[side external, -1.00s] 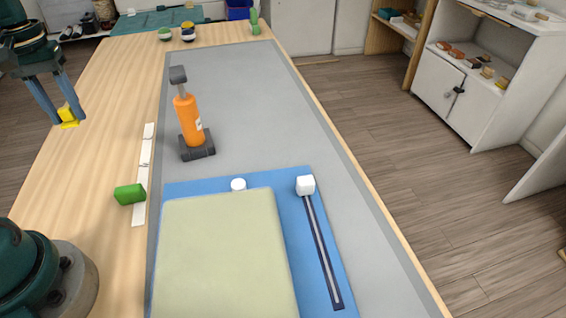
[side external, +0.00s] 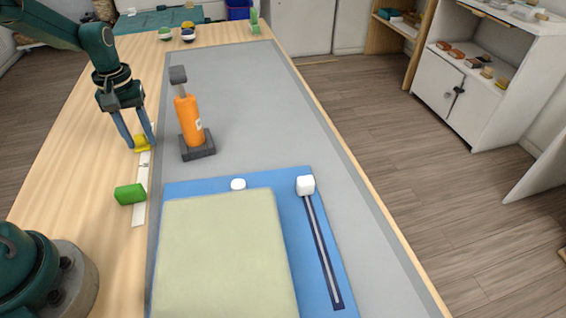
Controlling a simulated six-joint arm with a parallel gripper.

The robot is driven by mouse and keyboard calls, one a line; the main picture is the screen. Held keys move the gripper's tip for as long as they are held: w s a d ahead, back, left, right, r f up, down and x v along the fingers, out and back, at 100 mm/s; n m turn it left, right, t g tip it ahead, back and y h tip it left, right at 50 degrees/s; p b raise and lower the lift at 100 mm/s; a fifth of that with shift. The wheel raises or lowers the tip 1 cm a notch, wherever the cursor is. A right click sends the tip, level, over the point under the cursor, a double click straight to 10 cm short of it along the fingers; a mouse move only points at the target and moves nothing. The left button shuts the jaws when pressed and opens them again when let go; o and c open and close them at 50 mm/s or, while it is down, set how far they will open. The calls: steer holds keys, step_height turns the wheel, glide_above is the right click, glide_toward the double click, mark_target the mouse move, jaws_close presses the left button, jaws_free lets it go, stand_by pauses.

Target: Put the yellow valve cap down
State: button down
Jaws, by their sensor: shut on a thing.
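The yellow valve cap (side external: 142,144) is between the fingertips of my gripper (side external: 140,139), which is shut on it. The cap is at the far end of the white strip (side external: 141,190) on the wooden table. I cannot tell whether the cap touches the strip or hangs just above it. The fingers point down and hide part of the cap.
An orange bottle-like device (side external: 188,121) on a dark base stands close to the right of my gripper. A green block (side external: 130,194) lies by the strip. A blue board (side external: 290,215) with a pale green panel (side external: 220,250) lies in front. The grey mat (side external: 260,110) is clear beyond.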

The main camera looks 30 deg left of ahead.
mark_target(138, 135)
steer(key=shift+f, duration=0.15)
steer(key=shift+c, duration=2.2)
jaws_free()
step_height(138, 135, up, 11)
steer(key=s+d+r+m+t, duration=0.2)
steer(key=s+d+r+m, duration=0.2)
steer(key=d+r, duration=0.4)
steer(key=s+d+f+m+t, duration=0.3)
steer(key=s+d+m, duration=0.1)
steer(key=s+d, duration=0.5)
steer(key=shift+s+m, duration=0.3)
steer(key=shift+s, duration=0.1)
steer(key=shift+s+d+f+t, duration=0.25)
steer(key=shift+s+f+t, duration=0.05)
steer(key=shift+s+f, duration=0.1)
steer(key=shift+c, duration=0.6)
